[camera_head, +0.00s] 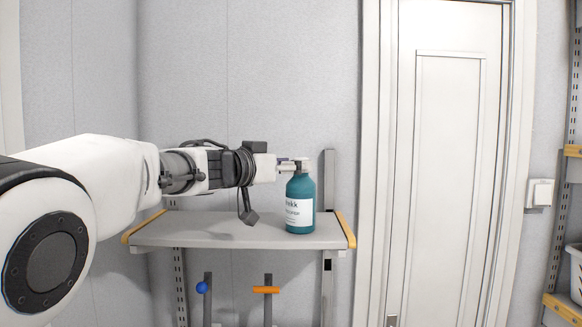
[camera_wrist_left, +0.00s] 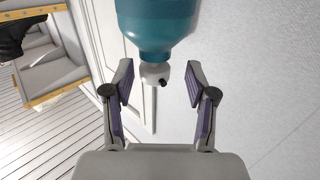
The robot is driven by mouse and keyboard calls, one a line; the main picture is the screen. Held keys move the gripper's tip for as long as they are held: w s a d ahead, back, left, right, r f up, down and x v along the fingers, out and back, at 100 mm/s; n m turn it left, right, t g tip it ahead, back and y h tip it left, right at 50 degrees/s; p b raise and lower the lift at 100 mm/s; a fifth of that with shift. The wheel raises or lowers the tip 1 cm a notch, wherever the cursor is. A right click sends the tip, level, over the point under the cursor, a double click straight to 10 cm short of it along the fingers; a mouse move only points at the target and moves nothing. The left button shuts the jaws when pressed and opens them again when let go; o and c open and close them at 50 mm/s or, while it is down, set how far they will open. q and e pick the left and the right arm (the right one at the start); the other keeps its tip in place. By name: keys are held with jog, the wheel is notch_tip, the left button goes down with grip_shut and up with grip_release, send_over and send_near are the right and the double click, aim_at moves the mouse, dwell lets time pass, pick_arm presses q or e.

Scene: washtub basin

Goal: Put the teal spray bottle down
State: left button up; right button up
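The teal spray bottle (camera_head: 299,188) has a white label and a pale pump top. It is upright at the right part of the grey wall shelf (camera_head: 220,236) and appears to stand on it. In the left wrist view the bottle (camera_wrist_left: 157,28) shows at the top, with its white neck and nozzle between the fingers. My left gripper (camera_head: 287,165) reaches in from the left at the height of the bottle's top. In the left wrist view my left gripper (camera_wrist_left: 160,84) is open, with a gap on both sides of the nozzle. My right gripper is out of view.
The shelf is bare left of the bottle and has yellow end edges. Below it are a blue knob (camera_head: 202,287) and an orange bar (camera_head: 265,290). A white door (camera_head: 447,150) is to the right. A rack (camera_head: 562,200) stands at the far right.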

pick_arm(q)
jog(key=shift+s+f, duration=0.1)
jog(key=b+v, duration=0.4)
jog(key=v, duration=0.7)
